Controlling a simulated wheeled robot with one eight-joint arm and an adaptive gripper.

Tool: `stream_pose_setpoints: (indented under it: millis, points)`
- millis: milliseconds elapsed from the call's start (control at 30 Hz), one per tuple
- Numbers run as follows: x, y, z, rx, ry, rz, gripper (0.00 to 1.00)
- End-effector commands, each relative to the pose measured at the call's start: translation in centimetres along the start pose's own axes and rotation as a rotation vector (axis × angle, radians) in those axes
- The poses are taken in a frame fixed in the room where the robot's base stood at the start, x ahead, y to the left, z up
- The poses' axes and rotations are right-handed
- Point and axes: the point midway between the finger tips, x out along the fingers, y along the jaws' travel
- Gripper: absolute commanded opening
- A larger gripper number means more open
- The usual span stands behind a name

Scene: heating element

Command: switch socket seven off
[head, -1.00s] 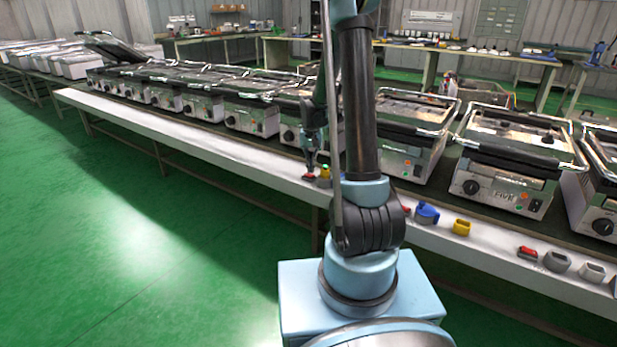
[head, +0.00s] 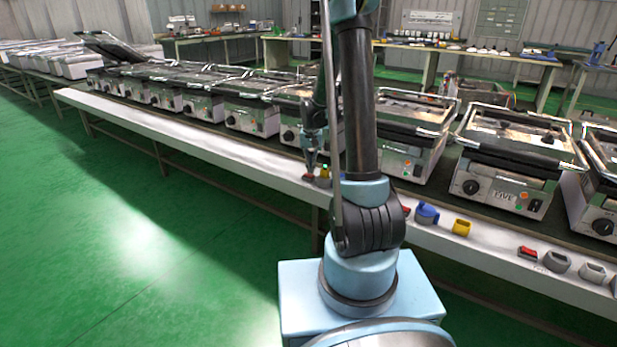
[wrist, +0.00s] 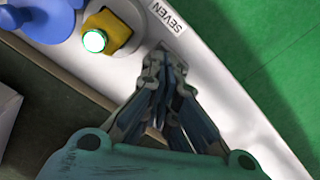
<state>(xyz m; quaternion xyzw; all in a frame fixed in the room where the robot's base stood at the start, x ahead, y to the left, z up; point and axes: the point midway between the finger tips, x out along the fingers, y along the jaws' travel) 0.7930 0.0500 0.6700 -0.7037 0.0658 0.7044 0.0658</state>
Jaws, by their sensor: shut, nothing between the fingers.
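In the wrist view, the label SEVEN (wrist: 167,15) is on the white bench edge beside a yellow socket part (wrist: 128,35) that carries a lit green lamp (wrist: 94,40). My gripper (wrist: 165,58) is shut and empty, its fingertips just below the label and beside the yellow part. The fingers hide what is under them. In the head view, my gripper (head: 311,168) points down at a small red switch (head: 308,177) on the bench edge. Its tips are at or just above the switch; contact cannot be told. The yellow part (head: 325,172) is just to its right.
A blue plug part (wrist: 45,18) lies near the yellow one. Several metal grills (head: 505,165) stand in a row behind the bench edge (head: 210,140). More switches and sockets (head: 528,252) run along it to the right. Green floor in front is clear.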

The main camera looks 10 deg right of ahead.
Motion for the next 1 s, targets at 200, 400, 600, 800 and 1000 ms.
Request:
stream_pose_setpoints:
  millis: [200, 400, 600, 800, 1000]
  points:
    - [0.3, 0.0, 0.0, 0.0, 0.0, 0.0, 0.0]
    - [0.5, 0.0, 0.0, 0.0, 0.0, 0.0, 0.0]
    - [0.7, 0.0, 0.0, 0.0, 0.0, 0.0, 0.0]
    - [1.0, 0.0, 0.0, 0.0, 0.0, 0.0, 0.0]
    - [1.2, 0.0, 0.0, 0.0, 0.0, 0.0, 0.0]
